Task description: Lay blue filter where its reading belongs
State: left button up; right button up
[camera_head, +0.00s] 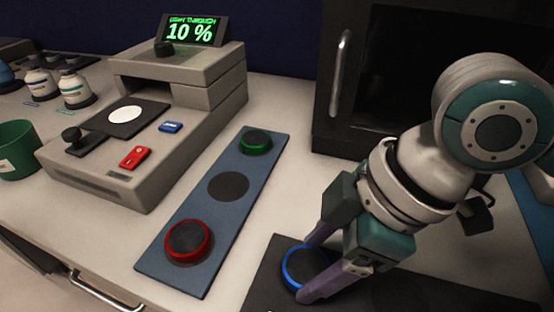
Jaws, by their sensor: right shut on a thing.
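The blue filter (303,268), a dark disc with a blue rim, is at the black mat (262,285) at the bottom. My right gripper (306,268) is shut on it, with a purple finger on either side; I cannot tell whether it touches the mat. A blue-grey board (218,226) holds a green-rimmed filter (255,141) at its far end and a red-rimmed filter (188,241) at its near end. The dark round spot (228,186) between them is empty. The grey meter's display (192,31) reads 10 %. My left gripper is not in view.
The meter (150,120) has a lit white disc (125,114) and red and blue buttons. A green cup (17,150) and small bottles (73,87) stand at left. A dark cabinet (345,130) with a handle stands behind my right arm.

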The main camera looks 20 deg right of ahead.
jog(key=o, duration=1.5)
jog(key=shift+r, duration=0.1)
jog(key=p+v, duration=0.2)
jog(key=v, duration=0.9)
jog(key=s+a+f+m+t, duration=0.2)
jog(key=s+a+m, duration=0.1)
jog(key=a+m, duration=0.1)
jog(key=s+d+f+m+h, duration=0.1)
jog(key=s+d+m, duration=0.1)
jog(key=s+d+f+m+h, duration=0.1)
jog(key=s+d+m, duration=0.1)
jog(key=d, duration=0.1)
jog(key=s+d+f+m+h, duration=0.1)
jog(key=s+d+m, duration=0.1)
jog(key=d, duration=0.1)
jog(key=shift+s+f+m+h, duration=0.3)
jog(key=shift+s+f+m, duration=0.05)
jog(key=shift+f+m, duration=0.05)
jog(key=shift+s+d, duration=0.2)
jog(key=shift+d, duration=0.15)
